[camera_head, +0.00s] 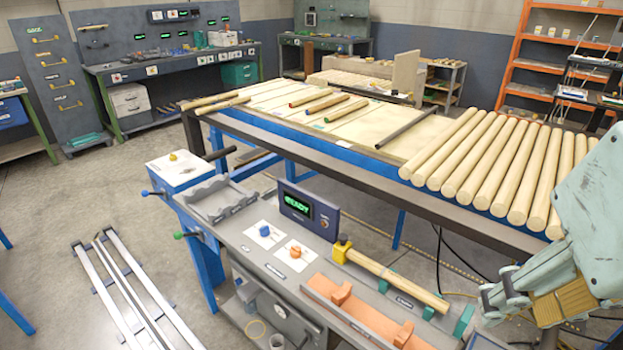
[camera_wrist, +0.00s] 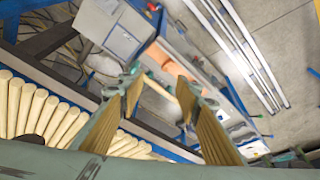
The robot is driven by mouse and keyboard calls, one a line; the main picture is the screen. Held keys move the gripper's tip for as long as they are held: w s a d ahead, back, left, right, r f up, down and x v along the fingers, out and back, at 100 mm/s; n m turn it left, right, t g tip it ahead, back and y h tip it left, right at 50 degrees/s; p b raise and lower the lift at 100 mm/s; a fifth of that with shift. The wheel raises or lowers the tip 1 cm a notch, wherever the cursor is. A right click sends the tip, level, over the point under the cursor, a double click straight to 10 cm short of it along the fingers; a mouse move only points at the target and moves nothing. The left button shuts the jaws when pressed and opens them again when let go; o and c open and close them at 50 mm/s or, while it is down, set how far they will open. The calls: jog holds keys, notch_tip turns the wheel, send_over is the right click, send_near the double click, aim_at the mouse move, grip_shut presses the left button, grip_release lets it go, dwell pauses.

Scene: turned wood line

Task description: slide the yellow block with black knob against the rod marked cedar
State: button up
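The yellow block (camera_head: 341,253) with a dark knob (camera_head: 343,239) sits on the grey bench at the upper-left end of a pale wooden rod (camera_head: 395,277). The rod lies between green supports. I cannot tell whether block and rod touch. A small label beside the rod is too small to read, so cedar is not confirmed. My gripper (camera_head: 533,303) is at the lower right, above and to the right of the rod, apart from the block. In the wrist view my gripper (camera_wrist: 165,110) has its tan-padded fingers spread, with nothing held between them.
An orange channel (camera_head: 355,316) with orange blocks lies along the bench front. A READY display (camera_head: 308,209) stands behind. A rack of thick pale rods (camera_head: 490,165) fills the table behind, close to my arm.

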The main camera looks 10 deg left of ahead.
jog(key=shift+c, duration=0.7)
jog(key=shift+w+r, duration=0.1)
jog(key=shift+w, duration=0.05)
jog(key=c, duration=0.6)
jog(key=shift+w+r, duration=0.3)
jog(key=shift+w, duration=0.15)
grip_shut()
jog(key=w+a+r+n+g+p, duration=0.1)
jog(key=w+a+p, duration=0.2)
jog(key=w, duration=0.6)
jog(key=w+a+r+n+g+p, duration=0.1)
jog(key=w+a+n+p, duration=0.15)
jog(key=w, duration=0.75)
jog(key=w+a+r+n+g+p, duration=0.1)
jog(key=w+a+g+p, duration=0.15)
jog(key=w, duration=0.65)
jog(key=w+a+f+n+g+h+p, duration=0.1)
jog(key=w+a+f+p, duration=0.3)
jog(key=w+a+f, duration=0.4)
jog(key=w+a+f+n+g+h+p, duration=0.1)
jog(key=w+a+f+n+p, duration=0.2)
jog(key=w+f, duration=0.7)
jog(key=shift+w+a+f+n+h+p, duration=0.35)
jog(key=shift+a+f+p, duration=0.8)
jog(key=shift+a+f, duration=1.35)
